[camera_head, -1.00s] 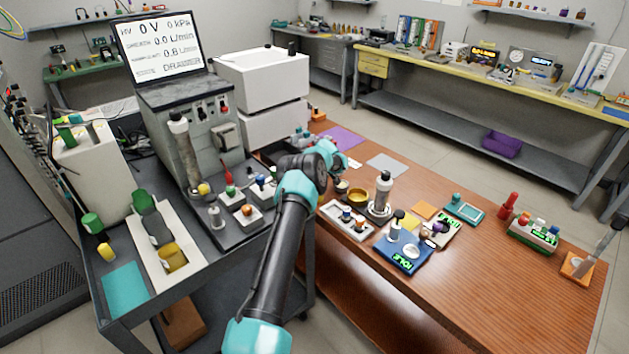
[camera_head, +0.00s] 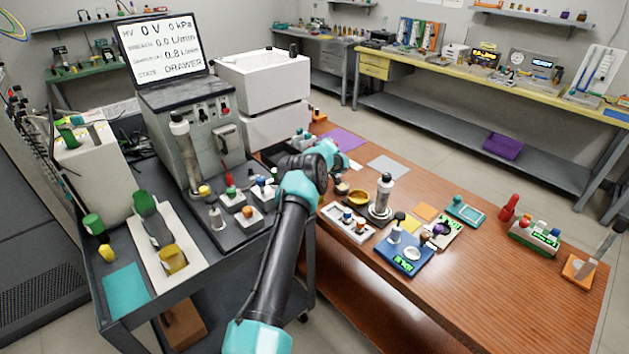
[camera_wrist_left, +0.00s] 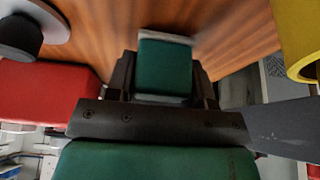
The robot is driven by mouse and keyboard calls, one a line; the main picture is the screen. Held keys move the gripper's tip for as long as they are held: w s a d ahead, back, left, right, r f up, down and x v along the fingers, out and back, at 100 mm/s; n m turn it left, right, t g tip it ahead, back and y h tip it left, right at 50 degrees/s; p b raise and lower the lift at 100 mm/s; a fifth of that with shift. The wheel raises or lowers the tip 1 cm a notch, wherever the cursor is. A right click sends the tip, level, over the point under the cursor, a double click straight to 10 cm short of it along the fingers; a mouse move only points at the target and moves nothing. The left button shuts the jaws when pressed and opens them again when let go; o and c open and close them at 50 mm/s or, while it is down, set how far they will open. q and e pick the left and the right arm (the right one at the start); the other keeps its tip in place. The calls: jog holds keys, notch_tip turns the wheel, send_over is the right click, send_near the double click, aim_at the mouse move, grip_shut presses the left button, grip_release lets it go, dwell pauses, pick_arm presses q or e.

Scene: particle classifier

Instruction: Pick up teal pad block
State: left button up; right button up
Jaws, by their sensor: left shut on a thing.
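In the left wrist view, a dark teal block (camera_wrist_left: 164,68) with a pale grey strip along its far edge sits between the two dark fingers of my left gripper (camera_wrist_left: 163,85). The gripper is shut on this block, and blurred wooden tabletop shows beyond it. In the head view my left arm rises from the bottom centre to the near side of the wooden table. Its fingers and the block are hidden there behind my own wrist. My right gripper is not in view.
The table's front right is clear.

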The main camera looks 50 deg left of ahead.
pick_arm(q)
notch_tip(320, 180, up, 9)
jog(key=shift+r, duration=0.15)
dwell(0.5)
jog(key=o, duration=0.3)
jog(key=shift+c, duration=1.1)
